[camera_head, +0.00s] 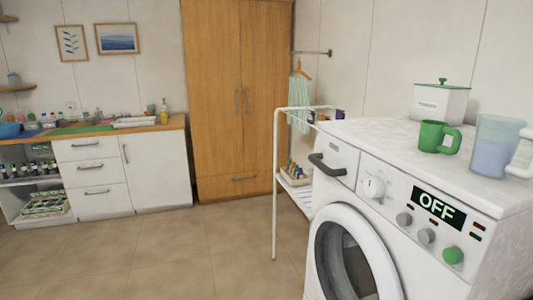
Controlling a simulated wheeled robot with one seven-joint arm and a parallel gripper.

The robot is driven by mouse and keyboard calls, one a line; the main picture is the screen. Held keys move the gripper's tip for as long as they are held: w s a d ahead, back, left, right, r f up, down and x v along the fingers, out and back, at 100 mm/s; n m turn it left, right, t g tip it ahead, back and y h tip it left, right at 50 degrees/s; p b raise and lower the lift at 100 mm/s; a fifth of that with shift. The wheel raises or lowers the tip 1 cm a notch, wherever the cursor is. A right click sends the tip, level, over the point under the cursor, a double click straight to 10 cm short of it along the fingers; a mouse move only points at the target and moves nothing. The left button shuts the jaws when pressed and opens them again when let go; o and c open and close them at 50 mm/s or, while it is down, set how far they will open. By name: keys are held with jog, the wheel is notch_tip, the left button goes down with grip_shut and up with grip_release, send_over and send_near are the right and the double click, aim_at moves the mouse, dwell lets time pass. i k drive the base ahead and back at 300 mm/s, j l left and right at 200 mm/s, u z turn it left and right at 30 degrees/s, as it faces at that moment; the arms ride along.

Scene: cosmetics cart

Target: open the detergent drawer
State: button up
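A white washing machine (470,222) stands at the right. Its detergent drawer (343,157) is at the upper left of the front panel, with a dark grey bar handle (327,166) sticking out. The drawer front looks flush with the panel, so it appears shut. To its right are a white dial (374,187), a display (437,207) reading "OFF", and several knobs and buttons. The round door (352,262) below looks closed, its lower part cut off by the frame. My gripper is not in view.
On the machine's top stand a green mug (433,137), a clear jug (494,150) with bluish liquid, and a white box (440,103). A white rack (276,190) stands close to the left. The tiled floor (170,255) further left is clear.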

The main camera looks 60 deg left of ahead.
aim_at(335, 158)
jog(key=u, duration=1.25)
